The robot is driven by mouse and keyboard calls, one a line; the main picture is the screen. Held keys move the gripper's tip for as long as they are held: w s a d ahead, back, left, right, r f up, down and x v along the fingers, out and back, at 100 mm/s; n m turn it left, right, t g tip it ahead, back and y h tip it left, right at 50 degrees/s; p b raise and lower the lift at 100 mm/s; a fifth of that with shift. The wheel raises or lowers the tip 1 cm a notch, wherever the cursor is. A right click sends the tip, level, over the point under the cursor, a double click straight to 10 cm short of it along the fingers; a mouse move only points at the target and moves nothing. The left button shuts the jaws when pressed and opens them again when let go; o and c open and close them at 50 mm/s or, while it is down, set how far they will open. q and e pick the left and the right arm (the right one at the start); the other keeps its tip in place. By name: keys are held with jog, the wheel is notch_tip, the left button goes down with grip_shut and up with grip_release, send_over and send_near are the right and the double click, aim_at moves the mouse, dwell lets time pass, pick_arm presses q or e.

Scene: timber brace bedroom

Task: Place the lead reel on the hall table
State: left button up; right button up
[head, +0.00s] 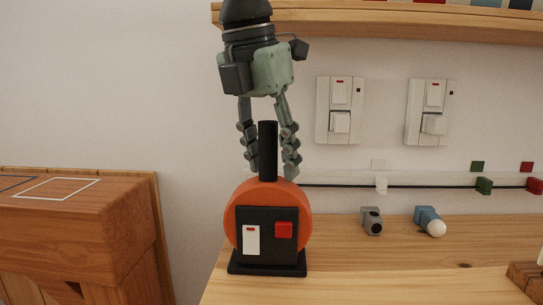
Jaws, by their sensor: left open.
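The lead reel (231,222) is an orange disc with a black front plate carrying a white switch and a red switch. It stands upright on its black base on a light wooden top (350,262), with a black post handle rising from it. My left gripper (270,172) is above the reel, pointing down and open, with one finger on each side of the handle. I cannot tell whether the fingers touch it. The frame does not show which wooden surface is the hall table. My right gripper is not in view.
A wooden piece (120,215) with white and blue outlines on top stands at the left, across a gap. A grey fitting (371,221) and a blue fitting with a white ball (430,221) lie right of the reel. A shelf (400,22) overhangs above; wall switches (340,108) are behind.

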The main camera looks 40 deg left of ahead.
pick_arm(q)
jog(key=shift+r, duration=0.1)
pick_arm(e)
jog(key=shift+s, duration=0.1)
pick_arm(q)
jog(key=shift+s+r, duration=0.4)
jog(key=shift+r, duration=0.2)
jog(key=s+b, duration=0.1)
jog(key=s, duration=1)
jog(key=shift+s+a+b, duration=0.2)
jog(key=shift+s+b, duration=0.1)
jog(key=shift+b, duration=0.05)
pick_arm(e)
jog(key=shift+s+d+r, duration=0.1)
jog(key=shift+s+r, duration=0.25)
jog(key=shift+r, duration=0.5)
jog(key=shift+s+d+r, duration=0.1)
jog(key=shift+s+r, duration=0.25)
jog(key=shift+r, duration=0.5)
